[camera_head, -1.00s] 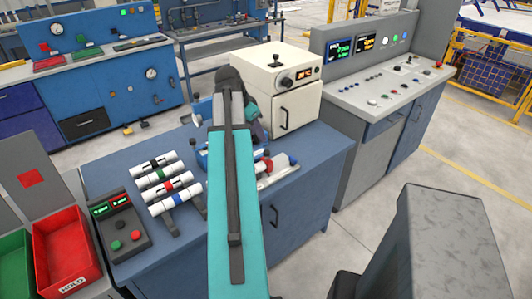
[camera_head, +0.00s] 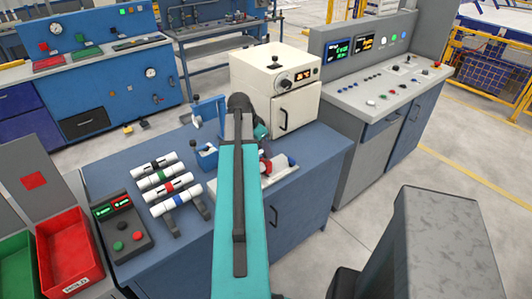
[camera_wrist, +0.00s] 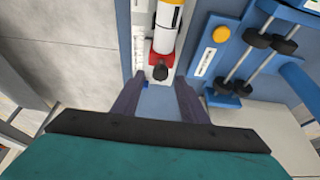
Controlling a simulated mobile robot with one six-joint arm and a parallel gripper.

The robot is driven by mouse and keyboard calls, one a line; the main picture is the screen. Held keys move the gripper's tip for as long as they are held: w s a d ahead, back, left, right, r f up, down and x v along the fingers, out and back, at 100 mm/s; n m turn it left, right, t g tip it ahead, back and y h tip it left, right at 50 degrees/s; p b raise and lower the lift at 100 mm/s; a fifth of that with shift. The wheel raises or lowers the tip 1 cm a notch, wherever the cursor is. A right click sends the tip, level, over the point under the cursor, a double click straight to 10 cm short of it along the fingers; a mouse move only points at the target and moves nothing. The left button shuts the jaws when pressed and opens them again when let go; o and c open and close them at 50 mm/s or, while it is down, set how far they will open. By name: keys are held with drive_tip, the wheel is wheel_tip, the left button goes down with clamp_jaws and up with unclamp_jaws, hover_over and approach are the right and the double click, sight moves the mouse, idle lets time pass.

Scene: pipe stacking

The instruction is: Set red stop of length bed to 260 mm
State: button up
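The red stop (camera_wrist: 163,62) with its dark knob (camera_wrist: 160,73) sits at the near end of the length bed (camera_wrist: 138,45), beside a pale ruler strip. The scale figures are too small to read. A white pipe with a yellow band (camera_wrist: 168,22) lies on the bed, its near end at the red stop. My gripper (camera_wrist: 158,85) is open and empty, its fingers spread either side of the knob's line; contact is not visible. In the head view my arm hides most of the bed (camera_head: 284,168) and the gripper.
A blue fixture with dark rollers on rods (camera_wrist: 255,60) and a yellow button (camera_wrist: 221,34) stands right of the bed. Several banded pipes (camera_head: 170,185) lie on a rack at left. A cream oven-like box (camera_head: 277,80) stands behind, and a red bin (camera_head: 68,250) at front left.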

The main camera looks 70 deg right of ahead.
sight(266, 162)
drive_tip(key=shift+p+x, duration=0.45)
drive_tip(key=shift+x, duration=1.7)
drive_tip(key=shift+c, duration=0.5)
clamp_jaws()
